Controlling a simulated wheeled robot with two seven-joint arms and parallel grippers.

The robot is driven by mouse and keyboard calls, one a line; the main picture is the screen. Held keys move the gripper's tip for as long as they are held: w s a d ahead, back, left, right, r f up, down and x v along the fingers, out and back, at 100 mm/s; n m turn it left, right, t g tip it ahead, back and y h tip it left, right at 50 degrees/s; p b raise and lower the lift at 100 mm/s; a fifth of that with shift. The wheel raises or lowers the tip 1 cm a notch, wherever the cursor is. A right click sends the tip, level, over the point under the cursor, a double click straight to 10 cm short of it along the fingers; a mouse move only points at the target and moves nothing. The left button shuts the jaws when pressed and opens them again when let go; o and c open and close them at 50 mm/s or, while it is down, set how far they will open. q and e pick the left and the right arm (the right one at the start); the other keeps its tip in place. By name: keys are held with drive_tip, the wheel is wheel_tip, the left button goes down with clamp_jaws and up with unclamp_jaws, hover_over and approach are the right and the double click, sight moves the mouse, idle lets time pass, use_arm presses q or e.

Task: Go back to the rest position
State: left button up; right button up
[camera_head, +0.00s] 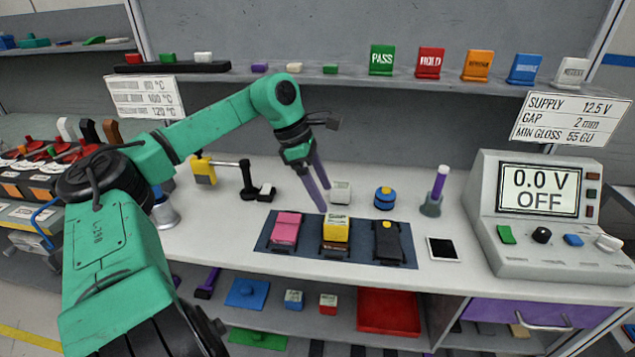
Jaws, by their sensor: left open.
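My left arm reaches in from the left over the workbench. My left gripper (324,197) is open, its two purple fingers pointing down above the dark blue mat (307,250). Nothing shows between the fingers. On the mat sit a pink module (286,227), a yellow-topped module (336,228) and a black module (388,242). The fingertips appear just behind and above the gap between the pink and yellow modules; I cannot tell the exact height. My right gripper is not in view.
A power supply console (535,215) reading "0.0 V OFF" stands at the right. A purple-handled tool in a holder (433,195), a blue knob (384,197) and a yellow clamp (203,169) stand on the bench. A shelf with coloured tags (430,62) runs behind.

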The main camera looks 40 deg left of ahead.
use_arm(q)
drive_tip(key=v, duration=0.2)
drive_tip(key=shift+a+r, duration=0.1)
drive_tip(key=shift+r, duration=0.25)
drive_tip(key=shift+r, duration=0.1)
